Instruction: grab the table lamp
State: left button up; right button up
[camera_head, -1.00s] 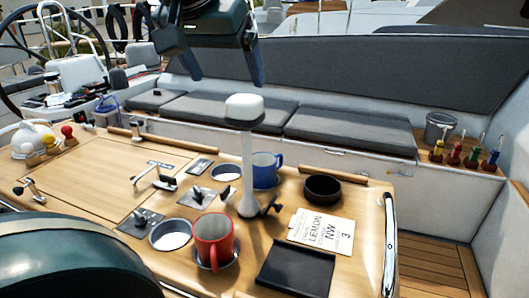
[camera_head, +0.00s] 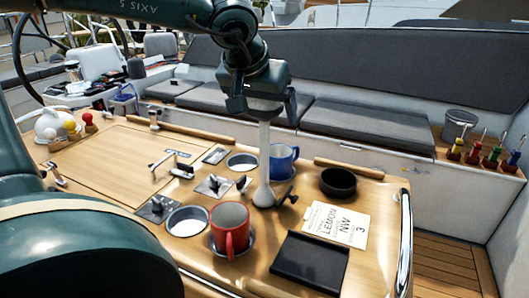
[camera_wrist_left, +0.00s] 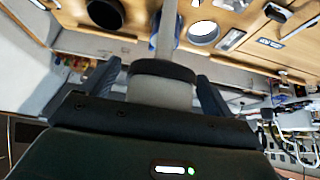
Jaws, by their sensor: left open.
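The table lamp has a thin white pole (camera_head: 265,150) on a wide white foot that stands upright on the wooden cockpit table (camera_head: 115,170). My left gripper (camera_head: 262,104) is at the top of the lamp and hides its white head in the head view. In the left wrist view the lamp's head, with its dark rim (camera_wrist_left: 162,70), sits between the two open fingers, with a gap on each side. The pole leads away from it toward the table. My right gripper is not in view.
A blue mug (camera_head: 283,160) stands just behind the pole, and a red mug (camera_head: 230,228) in front. A black bowl (camera_head: 338,182), a white card (camera_head: 335,224) and a black tray (camera_head: 308,262) lie to the right. Grey cushions (camera_head: 345,125) line the bench behind.

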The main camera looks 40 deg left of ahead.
pick_arm(q)
jog(key=shift+c, duration=0.2)
jog(key=c, duration=1.8)
